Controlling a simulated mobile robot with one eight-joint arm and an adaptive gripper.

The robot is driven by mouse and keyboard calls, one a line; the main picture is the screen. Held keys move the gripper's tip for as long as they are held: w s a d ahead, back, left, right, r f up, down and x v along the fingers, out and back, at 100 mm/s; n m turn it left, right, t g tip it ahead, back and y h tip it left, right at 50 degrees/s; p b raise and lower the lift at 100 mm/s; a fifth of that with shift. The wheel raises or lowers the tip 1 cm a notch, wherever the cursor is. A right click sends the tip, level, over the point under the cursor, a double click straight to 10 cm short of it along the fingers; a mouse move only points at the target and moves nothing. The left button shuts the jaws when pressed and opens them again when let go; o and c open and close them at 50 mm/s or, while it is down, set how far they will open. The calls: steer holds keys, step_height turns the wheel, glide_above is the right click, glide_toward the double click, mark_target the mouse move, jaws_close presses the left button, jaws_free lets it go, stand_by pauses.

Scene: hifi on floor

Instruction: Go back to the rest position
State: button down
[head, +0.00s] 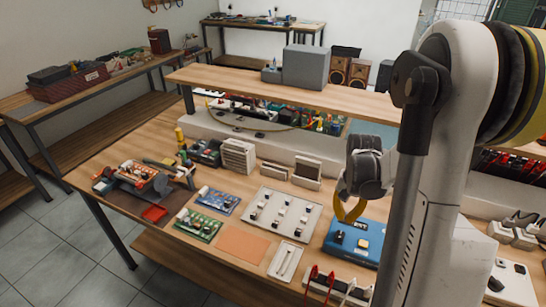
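My gripper (349,213) hangs from my arm on the right, over the workbench (150,145). Its dark wrist has yellow, curved parts below that look like the fingers. They are above the back edge of a blue box (345,257) with small items on top. The fingertips are small and partly overlap the box, so I cannot tell how far apart they are or whether they touch it. I see nothing clearly held. My arm hides part of the bench behind it.
A raised shelf (240,88) with a grey box (305,66) runs behind. A white board (284,217), an orange mat (242,246), circuit boards (198,225) and a red power strip area (338,285) crowd the bench. Tiled floor (55,235) is clear at left.

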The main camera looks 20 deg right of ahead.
steer(key=s+a+r+n+t+b, duration=0.2)
steer(key=a+r+n, duration=0.3)
steer(key=a, duration=0.7)
steer(key=s+a+r+n+t+b, duration=0.2)
steer(key=a+r+n+t, duration=0.3)
steer(key=a, duration=0.8)
steer(key=v, duration=0.3)
steer(key=shift+a+r, duration=0.25)
steer(key=shift+r, duration=0.2)
steer(key=shift+w, duration=0.1)
